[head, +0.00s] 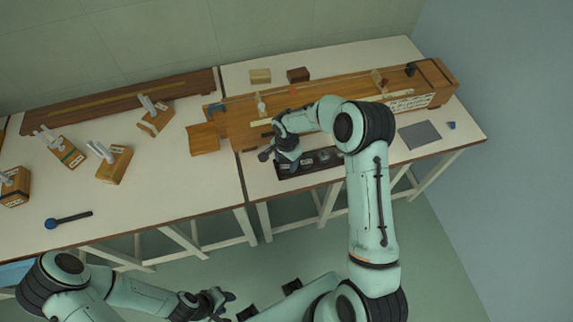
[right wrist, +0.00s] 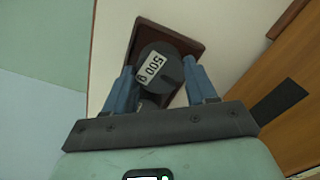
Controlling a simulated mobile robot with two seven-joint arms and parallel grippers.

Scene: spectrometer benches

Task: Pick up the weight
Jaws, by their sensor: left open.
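A dark round weight (right wrist: 158,62) marked 500 g shows in the right wrist view, between the two blue fingers of my right gripper (right wrist: 160,82). The fingers flank it closely; whether they press on it is unclear. A dark reddish-brown tray (right wrist: 144,32) lies beneath the weight. I cannot tell whether the weight rests in it or is clear of it. In the head view my right gripper (head: 272,153) is at the left end of the tray (head: 338,152), whose other contents are partly hidden by my arm. My left gripper (head: 218,298) is open and empty, in front of the bench.
A long wooden optical bench (head: 235,127) runs behind the tray. Two small blocks (head: 260,76) (head: 298,75) stand behind it. A grey plate (head: 419,134) lies to the right. Several wooden-based stands (head: 114,165) and a blue-ended tool (head: 68,219) are on the left table.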

